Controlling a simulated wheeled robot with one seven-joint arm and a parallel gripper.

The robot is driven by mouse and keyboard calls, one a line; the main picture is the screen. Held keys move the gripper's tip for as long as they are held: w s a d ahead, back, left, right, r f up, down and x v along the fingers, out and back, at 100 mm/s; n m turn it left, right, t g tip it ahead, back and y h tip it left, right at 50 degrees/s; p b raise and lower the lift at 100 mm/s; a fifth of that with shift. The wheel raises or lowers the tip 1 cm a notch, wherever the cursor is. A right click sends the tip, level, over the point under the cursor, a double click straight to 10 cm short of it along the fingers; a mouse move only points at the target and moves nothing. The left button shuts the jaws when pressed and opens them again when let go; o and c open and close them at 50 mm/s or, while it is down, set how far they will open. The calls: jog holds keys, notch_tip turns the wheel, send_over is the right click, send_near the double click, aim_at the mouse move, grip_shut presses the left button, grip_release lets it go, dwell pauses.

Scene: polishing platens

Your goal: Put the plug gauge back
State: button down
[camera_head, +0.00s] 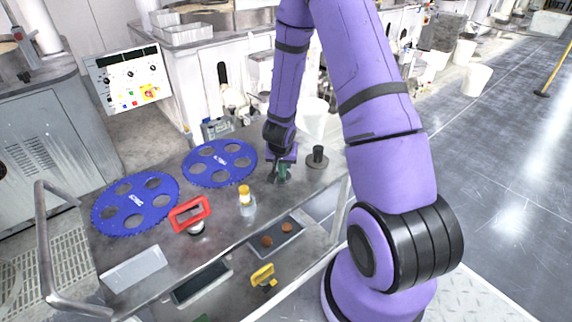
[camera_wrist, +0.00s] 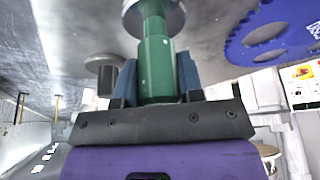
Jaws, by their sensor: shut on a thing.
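The plug gauge (camera_wrist: 155,65) has a green handle and a wider pale metal end, cut off at the top of the wrist view. My gripper (camera_wrist: 158,78) is shut on its green handle, one blue-grey finger on each side. In the head view my gripper (camera_head: 281,168) points down over the right part of the grey bench, with the green gauge (camera_head: 284,173) mostly hidden by it. Whether the gauge's lower end touches the bench or a holder cannot be told.
A dark flanged post (camera_head: 317,158) stands close right of my gripper. A lower shelf holds a tray (camera_head: 290,226) and a yellow-handled tool (camera_head: 263,275).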

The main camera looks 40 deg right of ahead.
jog(key=shift+f, duration=0.75)
jog(key=c, duration=0.8)
grip_release()
jog(key=shift+f, duration=0.1)
jog(key=shift+o, duration=0.2)
jog(key=s+a+r+n+t+y, duration=0.1)
jog(key=s+a+r+n+y, duration=0.3)
jog(key=r, duration=0.7)
jog(key=s+a+r+m+t+h, duration=0.1)
jog(key=a+r, duration=0.4)
jog(key=r, duration=0.5)
jog(key=s+a+r+n+t+y, duration=0.1)
jog(key=s+a+r+n+y, duration=0.3)
jog(key=r, duration=0.7)
jog(key=s+r+h, duration=0.2)
jog(key=s+r, duration=0.3)
jog(key=s, duration=0.4)
jog(key=s+r+n+g+h, duration=0.1)
jog(key=s+r+h, duration=0.1)
jog(key=s+r, duration=0.3)
jog(key=s, duration=0.4)
jog(key=shift+a+r+n, duration=0.3)
